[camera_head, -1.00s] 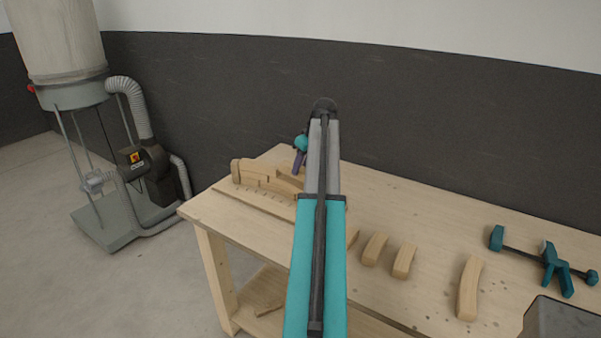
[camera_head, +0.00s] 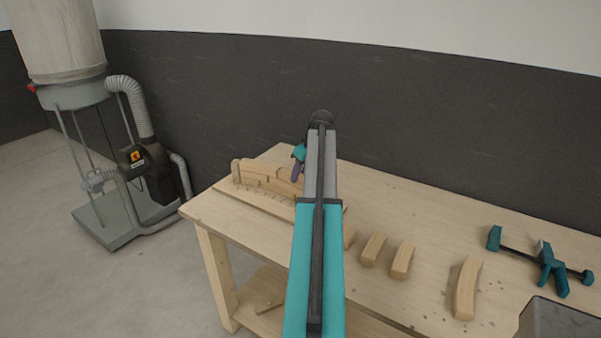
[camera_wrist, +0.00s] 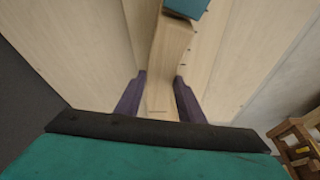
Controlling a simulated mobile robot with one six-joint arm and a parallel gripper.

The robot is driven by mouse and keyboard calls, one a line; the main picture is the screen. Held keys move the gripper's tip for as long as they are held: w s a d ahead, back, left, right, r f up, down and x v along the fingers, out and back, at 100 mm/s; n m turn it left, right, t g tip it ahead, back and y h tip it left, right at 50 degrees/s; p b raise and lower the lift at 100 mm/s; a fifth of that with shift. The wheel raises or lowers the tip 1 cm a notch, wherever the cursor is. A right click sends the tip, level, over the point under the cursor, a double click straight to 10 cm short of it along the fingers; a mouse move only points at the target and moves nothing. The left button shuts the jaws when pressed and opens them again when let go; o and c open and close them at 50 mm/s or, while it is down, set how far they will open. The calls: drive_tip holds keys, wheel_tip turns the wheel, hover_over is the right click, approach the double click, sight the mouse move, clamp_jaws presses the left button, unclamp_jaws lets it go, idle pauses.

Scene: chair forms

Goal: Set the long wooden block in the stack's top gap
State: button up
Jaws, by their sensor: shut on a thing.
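The stack of pale curved wooden blocks (camera_head: 252,178) stands at the left end of the workbench, along a long base strip. My gripper (camera_head: 296,168) is at the stack's right end, partly hidden behind my arm in the head view. In the wrist view its two purple fingers (camera_wrist: 158,97) are shut on the long wooden block (camera_wrist: 160,88), one on each side. The held block lies at or just above the top of the stack. I cannot tell whether it rests in the gap. My arm covers the stack's right part.
Several loose curved blocks (camera_head: 466,288) lie on the workbench (camera_head: 420,220) right of my arm. A teal clamp (camera_head: 545,262) and a grey box-like thing (camera_head: 560,322) are at the right. A dust collector (camera_head: 150,170) stands on the floor at left. The bench's back middle is clear.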

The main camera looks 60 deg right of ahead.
drive_tip(key=shift+f, duration=0.15)
drive_tip(key=o, duration=1.2)
drive_tip(key=shift+r, duration=0.25)
drive_tip(key=shift+b+v, duration=1.35)
drive_tip(key=shift+v, duration=4.55)
drive_tip(key=shift+r, duration=0.15)
